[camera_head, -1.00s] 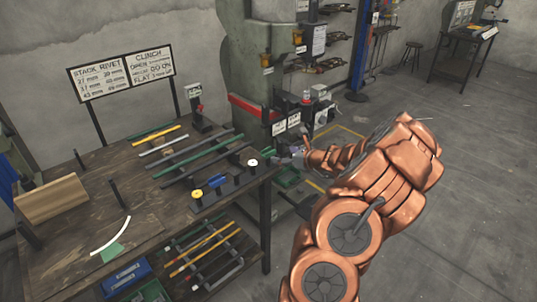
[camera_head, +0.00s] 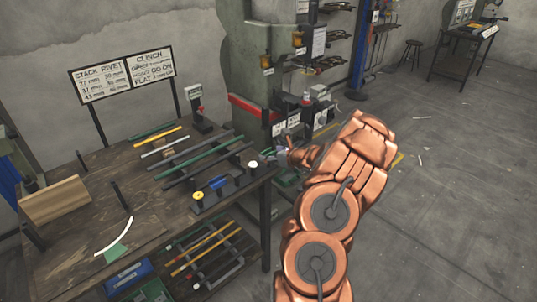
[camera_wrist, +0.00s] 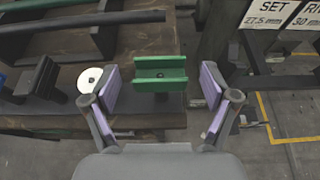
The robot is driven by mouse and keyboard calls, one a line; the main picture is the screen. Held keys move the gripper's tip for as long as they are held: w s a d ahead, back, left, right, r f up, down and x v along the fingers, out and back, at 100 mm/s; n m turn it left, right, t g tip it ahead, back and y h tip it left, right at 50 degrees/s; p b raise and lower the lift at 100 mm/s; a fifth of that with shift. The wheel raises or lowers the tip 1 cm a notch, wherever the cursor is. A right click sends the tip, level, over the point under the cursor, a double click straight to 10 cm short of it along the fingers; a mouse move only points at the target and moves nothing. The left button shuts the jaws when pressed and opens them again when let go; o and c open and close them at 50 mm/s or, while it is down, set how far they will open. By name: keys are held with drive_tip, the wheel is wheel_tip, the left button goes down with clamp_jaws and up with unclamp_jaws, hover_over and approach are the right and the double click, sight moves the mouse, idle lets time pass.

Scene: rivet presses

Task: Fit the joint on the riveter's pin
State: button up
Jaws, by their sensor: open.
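A short green channel piece (camera_wrist: 160,73), with a dark spot or hole in its middle, appears centred in the wrist view, over the dark table edge. I take it for the joint. My gripper (camera_wrist: 161,88) is open, its two purple pads on either side of the piece with a gap on each side. In the head view my gripper (camera_head: 277,153) is small, beside the table's right corner, near the tall grey-green press (camera_head: 245,70), likely the riveter. I cannot tell what supports the piece, and I cannot make out the riveter's pin.
The wooden table (camera_head: 85,200) carries several long bars, a white disc (camera_head: 253,164) and a yellow disc (camera_head: 198,196). A SET sign (camera_wrist: 271,12) hangs at upper right in the wrist view. Open floor (camera_head: 430,220) lies to the right.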

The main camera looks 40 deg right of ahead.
drive_tip(key=c, duration=1.1)
